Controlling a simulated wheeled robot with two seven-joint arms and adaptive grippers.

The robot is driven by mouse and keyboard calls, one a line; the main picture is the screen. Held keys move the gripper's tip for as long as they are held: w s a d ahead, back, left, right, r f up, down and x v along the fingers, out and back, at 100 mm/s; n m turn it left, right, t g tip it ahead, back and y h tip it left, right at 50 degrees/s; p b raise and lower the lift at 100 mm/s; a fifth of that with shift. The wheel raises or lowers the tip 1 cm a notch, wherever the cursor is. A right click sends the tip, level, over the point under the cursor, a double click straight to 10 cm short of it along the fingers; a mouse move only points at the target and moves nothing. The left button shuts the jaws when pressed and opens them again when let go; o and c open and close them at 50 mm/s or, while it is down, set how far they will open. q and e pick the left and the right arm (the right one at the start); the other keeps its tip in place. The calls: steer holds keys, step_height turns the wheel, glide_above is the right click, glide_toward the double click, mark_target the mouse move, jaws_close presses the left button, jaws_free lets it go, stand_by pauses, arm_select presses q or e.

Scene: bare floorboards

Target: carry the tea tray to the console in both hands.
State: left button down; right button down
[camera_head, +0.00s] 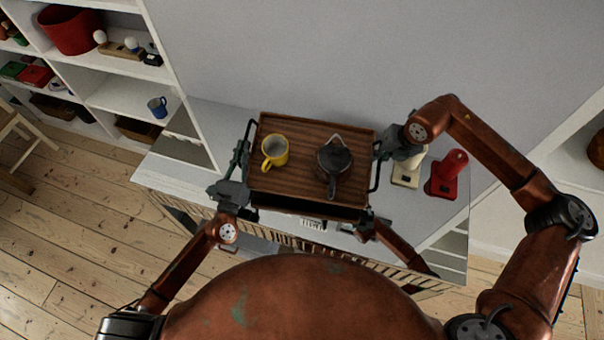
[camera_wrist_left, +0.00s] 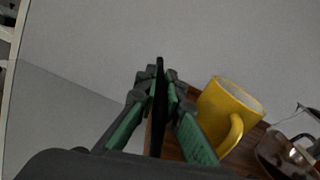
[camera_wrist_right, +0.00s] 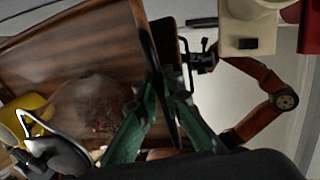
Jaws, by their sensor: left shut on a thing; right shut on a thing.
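The brown wooden tea tray (camera_head: 300,190) is level over the pale console (camera_head: 200,125); I cannot tell whether it touches the top. On the tray stand a yellow mug (camera_head: 275,151), left, and a dark glass pot (camera_head: 333,165), right, both upright. My left gripper (camera_head: 241,155) is shut on the tray's left black handle, which shows between its green fingers in the left wrist view (camera_wrist_left: 159,105). My right gripper (camera_head: 381,150) is shut on the right handle, also between the fingers in the right wrist view (camera_wrist_right: 160,85).
A cream appliance (camera_head: 407,172) and a red appliance (camera_head: 447,175) stand on the console, right of the tray, close to my right gripper. The console's left end is clear.

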stand_by(0.3)
arm_select(q)
steer(key=c, duration=2.5)
jaws_free()
arm_select(e)
steer(key=c, duration=2.5)
jaws_free()
steer(key=shift+f, duration=0.1)
steer(key=shift+c, duration=0.2)
arm_select(q)
steer(key=o, duration=0.4)
arm_select(e)
steer(key=o, duration=0.5)
steer(key=shift+c, duration=0.2)
arm_select(q)
steer(key=shift+f, duration=0.1)
steer(key=v, duration=1.2)
arm_select(e)
steer(key=v, duration=1.2)
